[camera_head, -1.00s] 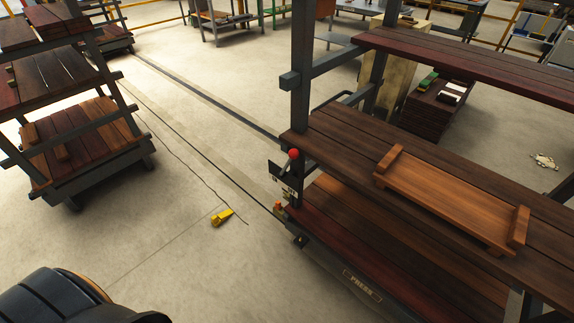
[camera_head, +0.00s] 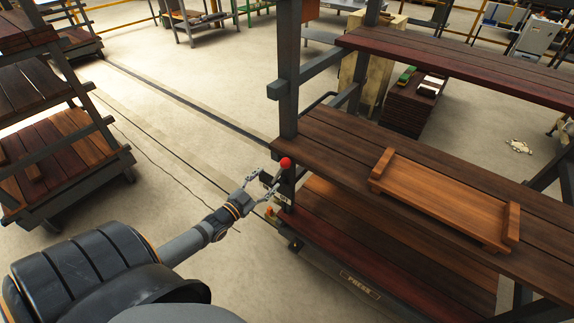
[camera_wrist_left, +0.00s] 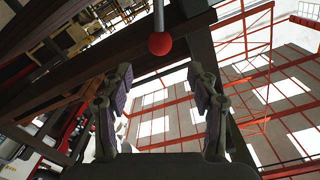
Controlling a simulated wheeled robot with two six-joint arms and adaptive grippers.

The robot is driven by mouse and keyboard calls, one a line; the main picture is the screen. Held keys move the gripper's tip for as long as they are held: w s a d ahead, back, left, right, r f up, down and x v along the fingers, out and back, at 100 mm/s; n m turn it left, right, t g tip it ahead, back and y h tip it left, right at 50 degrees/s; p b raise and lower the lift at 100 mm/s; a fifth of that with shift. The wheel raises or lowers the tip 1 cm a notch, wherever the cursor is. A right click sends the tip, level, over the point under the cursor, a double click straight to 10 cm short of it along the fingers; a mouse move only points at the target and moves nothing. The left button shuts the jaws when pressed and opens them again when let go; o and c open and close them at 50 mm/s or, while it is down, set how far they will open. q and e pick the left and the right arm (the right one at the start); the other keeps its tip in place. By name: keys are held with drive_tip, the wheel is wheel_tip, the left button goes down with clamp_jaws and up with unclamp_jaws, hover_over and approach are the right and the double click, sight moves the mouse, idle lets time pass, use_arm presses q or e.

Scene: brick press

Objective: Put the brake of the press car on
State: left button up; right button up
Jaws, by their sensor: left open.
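The press car (camera_head: 360,284), a dark wooden-shelved rack marked PRESS, stands at the right in the head view. Its brake lever has a red ball knob (camera_head: 285,163) at the car's near left post. In the left wrist view the knob (camera_wrist_left: 159,43) hangs on a thin rod at the top centre. My left gripper (camera_head: 264,181) is open and close to the lever, just left of and below the knob. In the wrist view its fingers (camera_wrist_left: 160,88) stand wide apart with the knob beyond them, between their lines. My right gripper is not in view.
A wooden tray (camera_head: 445,200) lies on the car's middle shelf. Another loaded rack (camera_head: 70,195) stands at the left. Bare floor (camera_head: 165,135) with a dark track line lies between them. The car's upright post (camera_head: 289,70) rises close to the knob.

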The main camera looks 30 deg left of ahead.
sight(282, 166)
use_arm(q)
drive_tip(key=w+b, duration=0.1)
drive_tip(key=w, duration=0.1)
drive_tip(key=w+b, duration=0.1)
drive_tip(key=w, duration=0.2)
drive_tip(key=w+b, duration=0.1)
drive_tip(key=w, duration=0.2)
drive_tip(key=shift+w+d+f, duration=0.15)
drive_tip(key=shift+w+d, duration=0.05)
drive_tip(key=shift+d, duration=0.15)
drive_tip(key=shift+w, duration=0.6)
drive_tip(key=shift+c, duration=0.5)
drive_tip(key=shift+c, duration=1.2)
clamp_jaws()
